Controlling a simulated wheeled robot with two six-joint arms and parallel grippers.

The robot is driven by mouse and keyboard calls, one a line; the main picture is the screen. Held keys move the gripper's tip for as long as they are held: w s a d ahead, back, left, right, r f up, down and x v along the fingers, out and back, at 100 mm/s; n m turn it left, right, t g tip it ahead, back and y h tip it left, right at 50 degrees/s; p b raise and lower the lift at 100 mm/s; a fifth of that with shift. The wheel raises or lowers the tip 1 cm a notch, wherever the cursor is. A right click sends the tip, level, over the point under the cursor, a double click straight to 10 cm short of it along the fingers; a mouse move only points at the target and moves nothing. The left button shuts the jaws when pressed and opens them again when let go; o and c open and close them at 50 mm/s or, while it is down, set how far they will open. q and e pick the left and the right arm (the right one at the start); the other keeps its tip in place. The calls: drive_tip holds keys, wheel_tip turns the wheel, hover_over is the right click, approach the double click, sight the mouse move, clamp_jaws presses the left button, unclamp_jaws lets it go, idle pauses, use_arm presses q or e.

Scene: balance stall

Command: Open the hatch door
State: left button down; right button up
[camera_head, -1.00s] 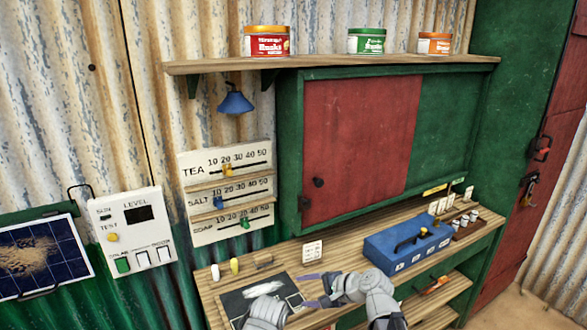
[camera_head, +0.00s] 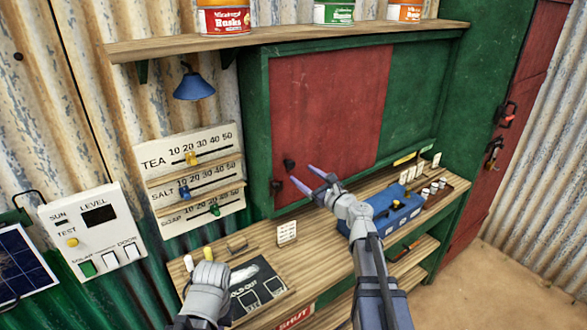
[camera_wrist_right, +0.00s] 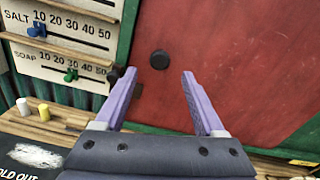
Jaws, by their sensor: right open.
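The hatch door is a red panel (camera_head: 330,115) in the left half of a green frame, beside a green panel (camera_head: 415,110). A round black knob (camera_head: 289,165) sits low on its left side. My right gripper (camera_head: 310,180) is open and empty, with its purple fingers pointing at the door just below and right of the knob. In the right wrist view the knob (camera_wrist_right: 159,60) shows between and just beyond the fingertips (camera_wrist_right: 158,74), with no visible contact. My left gripper (camera_head: 205,285) is low over the counter's left end; its fingers cannot be made out.
A wooden counter (camera_head: 265,245) runs below the hatch, with a blue box (camera_head: 385,215), a small white card (camera_head: 287,232) and a dark board (camera_head: 255,285) on it. A shelf with tins (camera_head: 225,17) is above. Slider scales (camera_head: 190,170) are left of the hatch.

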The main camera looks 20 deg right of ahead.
sight(292, 166)
drive_tip(key=x, duration=0.5)
drive_tip(key=shift+w+a, duration=0.15)
drive_tip(key=shift+w, duration=0.15)
clamp_jaws()
idle(1.1)
